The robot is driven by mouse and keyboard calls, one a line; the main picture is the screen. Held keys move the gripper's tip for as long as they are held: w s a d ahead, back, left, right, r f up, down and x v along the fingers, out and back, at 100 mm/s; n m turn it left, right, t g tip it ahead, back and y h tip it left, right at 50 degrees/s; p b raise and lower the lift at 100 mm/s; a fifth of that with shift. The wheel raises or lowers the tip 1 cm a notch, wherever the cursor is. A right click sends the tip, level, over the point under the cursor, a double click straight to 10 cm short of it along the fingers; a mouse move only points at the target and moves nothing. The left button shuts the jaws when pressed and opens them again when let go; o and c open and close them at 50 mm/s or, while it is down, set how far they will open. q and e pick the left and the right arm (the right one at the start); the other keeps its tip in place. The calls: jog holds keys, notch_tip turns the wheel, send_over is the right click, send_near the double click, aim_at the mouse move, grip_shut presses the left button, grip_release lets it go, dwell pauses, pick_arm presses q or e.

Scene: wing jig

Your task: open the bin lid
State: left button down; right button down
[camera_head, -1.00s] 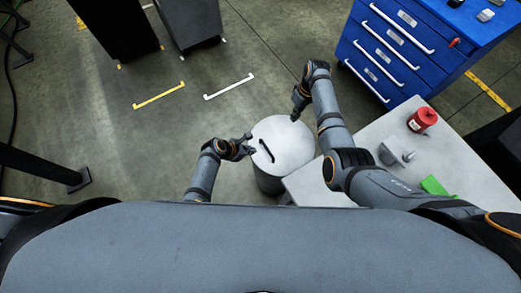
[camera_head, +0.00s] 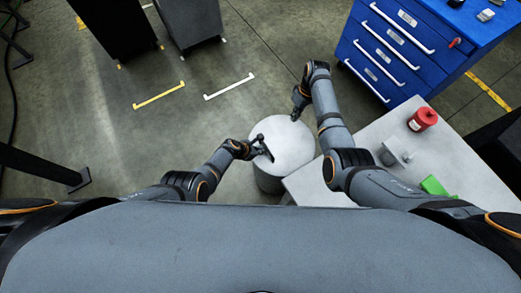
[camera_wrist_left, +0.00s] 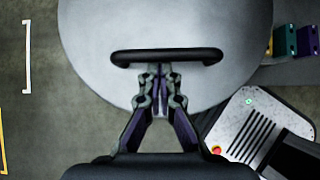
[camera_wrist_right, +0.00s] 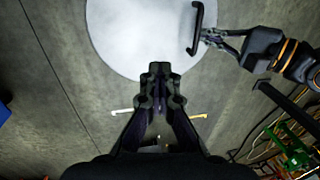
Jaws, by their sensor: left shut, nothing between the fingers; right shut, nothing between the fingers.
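The bin (camera_head: 268,183) is a grey cylinder with a round pale lid (camera_head: 291,145) lying flat on top. A black bar handle (camera_wrist_left: 167,57) is on the lid. My left gripper (camera_wrist_left: 160,72) is shut, its fingertips close to the middle of the handle; contact cannot be told. The right wrist view also shows the left gripper (camera_wrist_right: 205,37) beside the handle (camera_wrist_right: 195,28). My right gripper (camera_wrist_right: 158,70) is shut and empty by the lid's far edge; it shows in the head view too (camera_head: 296,114).
A pale table (camera_head: 455,160) stands right of the bin, bearing a red can (camera_head: 422,119), a grey part (camera_head: 395,153) and a green item (camera_head: 433,186). A blue drawer cabinet (camera_head: 400,50) is behind it. The floor left of the bin is open.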

pick_arm(q)
jog(key=shift+w+d+r, duration=0.15)
jog(key=shift+d+r, duration=0.1)
jog(key=shift+r, duration=0.6)
pick_arm(e)
jog(key=c, duration=1.4)
grip_release()
jog(key=r, duration=0.4)
jog(key=d+r, duration=0.1)
jog(key=r, duration=0.3)
jog(key=w+r, duration=0.1)
jog(key=r, duration=0.2)
jog(key=shift+w+d+r, duration=0.1)
jog(key=shift+d+r, duration=0.3)
pick_arm(q)
jog(key=shift+a+r, duration=0.1)
